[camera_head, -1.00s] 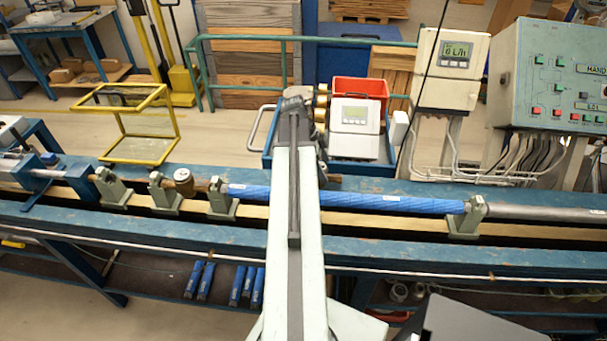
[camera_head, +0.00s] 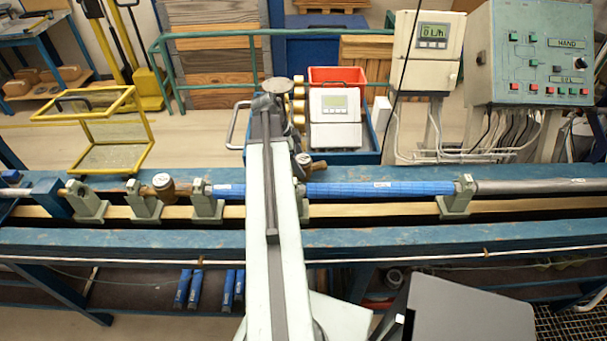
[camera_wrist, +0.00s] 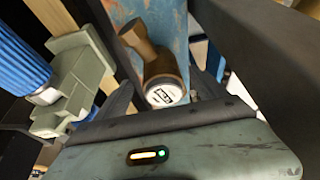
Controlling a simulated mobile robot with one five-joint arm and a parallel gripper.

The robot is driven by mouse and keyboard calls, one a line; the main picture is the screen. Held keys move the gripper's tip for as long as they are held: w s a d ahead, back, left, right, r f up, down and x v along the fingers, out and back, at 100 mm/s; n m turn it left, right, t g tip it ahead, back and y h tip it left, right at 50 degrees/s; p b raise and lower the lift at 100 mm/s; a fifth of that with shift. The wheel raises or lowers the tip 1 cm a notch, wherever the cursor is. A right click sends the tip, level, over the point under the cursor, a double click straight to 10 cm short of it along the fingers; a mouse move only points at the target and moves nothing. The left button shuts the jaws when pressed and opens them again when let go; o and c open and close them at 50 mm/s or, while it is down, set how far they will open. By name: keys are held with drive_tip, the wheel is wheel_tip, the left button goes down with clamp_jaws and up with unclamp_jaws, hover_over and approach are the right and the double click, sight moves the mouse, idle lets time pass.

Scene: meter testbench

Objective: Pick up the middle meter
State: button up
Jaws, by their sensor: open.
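A brass meter with a white dial (camera_wrist: 165,93) lies on blue painted metal in the wrist view, its pipe end pointing up and left. It sits between the two dark fingers of my gripper (camera_wrist: 163,95), which is open; I cannot tell whether they touch it. In the head view a brass meter (camera_head: 305,163) shows beside my arm at the bench's back edge, partly hidden. My fingers are hidden there. Another brass meter (camera_head: 163,185) sits in the pipe line between clamps at the left. I cannot tell for certain which is the middle one.
A blue pipe (camera_head: 375,189) runs along the bench in grey-green clamps (camera_head: 456,198). A blue clad pipe and clamp (camera_wrist: 75,85) stand close left of my gripper. Behind the bench are a red bin (camera_head: 338,74), a grey display unit (camera_head: 334,120) and a control box (camera_head: 535,55).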

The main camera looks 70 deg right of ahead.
sight(305, 170)
drive_tip(key=b+x, duration=0.4)
drive_tip(key=x, duration=0.1)
drive_tip(key=shift+s+f, duration=0.1)
drive_tip(key=shift+r, duration=0.2)
clamp_jaws()
drive_tip(key=shift+r, duration=0.15)
wheel_tip(305, 170, up, 4)
drive_tip(key=p, duration=0.4)
drive_tip(key=w+a, duration=0.2)
drive_tip(key=w, duration=0.3)
drive_tip(key=w+a, duration=0.2)
drive_tip(key=w, duration=0.4)
drive_tip(key=w+a, duration=0.2)
drive_tip(key=w, duration=0.4)
drive_tip(key=shift+a+f, duration=0.35)
drive_tip(key=shift+f, duration=0.05)
